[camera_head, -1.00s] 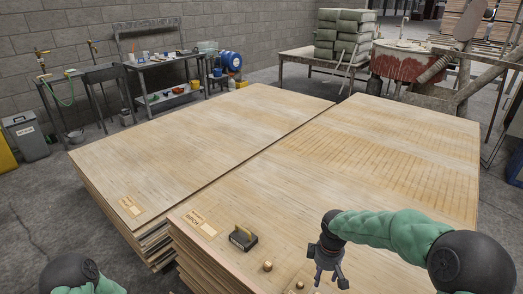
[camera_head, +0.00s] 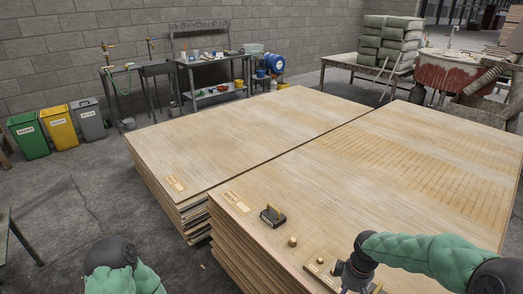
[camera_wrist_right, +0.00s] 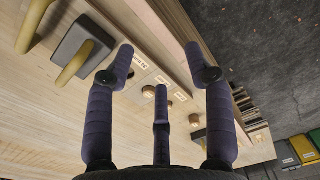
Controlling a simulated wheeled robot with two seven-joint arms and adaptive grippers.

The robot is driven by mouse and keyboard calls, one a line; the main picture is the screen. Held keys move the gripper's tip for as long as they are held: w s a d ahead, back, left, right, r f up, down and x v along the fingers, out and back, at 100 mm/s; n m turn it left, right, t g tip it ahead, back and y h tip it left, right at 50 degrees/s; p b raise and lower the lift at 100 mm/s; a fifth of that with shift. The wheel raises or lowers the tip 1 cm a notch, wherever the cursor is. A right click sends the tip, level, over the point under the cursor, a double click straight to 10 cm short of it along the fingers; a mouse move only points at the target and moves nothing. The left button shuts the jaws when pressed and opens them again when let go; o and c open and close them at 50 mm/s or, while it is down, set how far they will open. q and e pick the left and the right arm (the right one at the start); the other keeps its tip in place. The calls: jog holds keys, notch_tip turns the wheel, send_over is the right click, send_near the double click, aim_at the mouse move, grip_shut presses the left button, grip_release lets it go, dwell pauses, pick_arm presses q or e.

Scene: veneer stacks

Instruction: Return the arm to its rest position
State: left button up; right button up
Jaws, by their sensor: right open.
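My right arm comes in from the right in the head view, in a green padded sleeve. Its gripper (camera_head: 357,281) is over the near edge of the right veneer stack (camera_head: 400,180), partly cut off by the bottom of the frame. In the right wrist view the right gripper (camera_wrist_right: 160,70) has its fingers spread, with nothing between them. My left arm shows only as a dark joint and green sleeve at the bottom left of the head view; its gripper is out of frame.
Green (camera_head: 28,137), yellow (camera_head: 59,128) and grey (camera_head: 88,120) bins stand at the left wall.

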jog(key=s+a+f+m+y+p, duration=0.2)
jog(key=s+a+f+m+y, duration=0.3)
jog(key=a+f, duration=0.7)
jog(key=s+a+f+m, duration=0.2)
jog(key=s+f, duration=0.1)
jog(key=s, duration=0.3)
jog(key=s+a+f+m+h+p, duration=0.1)
jog(key=s+a+f+m, duration=0.1)
jog(key=s, duration=0.3)
jog(key=shift+s+a+f, duration=0.3)
jog(key=shift+s+f, duration=0.05)
jog(key=shift+f, duration=0.5)
